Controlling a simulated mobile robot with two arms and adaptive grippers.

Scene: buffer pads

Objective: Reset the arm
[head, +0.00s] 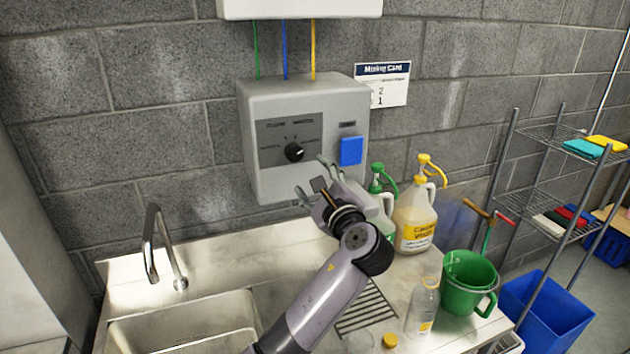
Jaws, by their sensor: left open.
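My left arm reaches up from the bottom of the head view, over the counter. Its gripper (310,175) is open, with its fingers spread in front of the lower part of the grey wall dispenser box (262,100). I see nothing between the fingers. The box has a black dial (294,152) to the left of the fingertips and a blue button (351,151) to their right. I cannot tell whether a fingertip touches the box. My right gripper is not in view.
A green-pump jug (386,216) and a yellow-pump jug (416,215) stand close to the right of my wrist. A clear bottle (422,308), green pitcher (468,282) and yellow cap (390,340) are at the counter's front right. A sink (185,325) with a tap (152,245) is left.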

